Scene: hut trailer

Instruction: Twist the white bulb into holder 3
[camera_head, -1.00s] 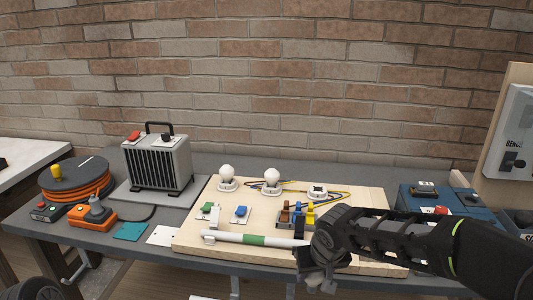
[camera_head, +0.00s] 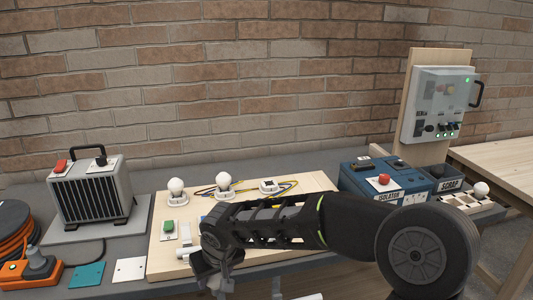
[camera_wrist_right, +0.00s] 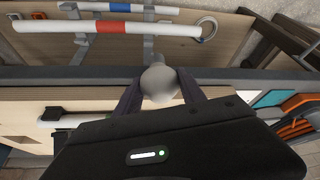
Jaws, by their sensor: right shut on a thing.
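My right gripper (camera_wrist_right: 160,92) is shut on a white bulb (camera_wrist_right: 158,82), seen between the fingers in the right wrist view. In the head view the right gripper (camera_head: 217,282) is low in front of the wooden board (camera_head: 322,181), and the bulb in it cannot be made out clearly. Holder 3 seems to be the rightmost round holder (camera_head: 269,186) on the board, with no bulb in it. The left holder (camera_head: 177,199) and middle holder (camera_head: 223,193) each carry a white bulb. My left gripper is not in view.
My right arm covers much of the board's front. A green switch (camera_head: 169,227) stands on its left part. A grey heater (camera_head: 90,197) stands left; a blue isolator box (camera_head: 385,181) and a rack (camera_head: 462,203) with a white bulb (camera_head: 481,188) stand right. Rods show in the wrist view.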

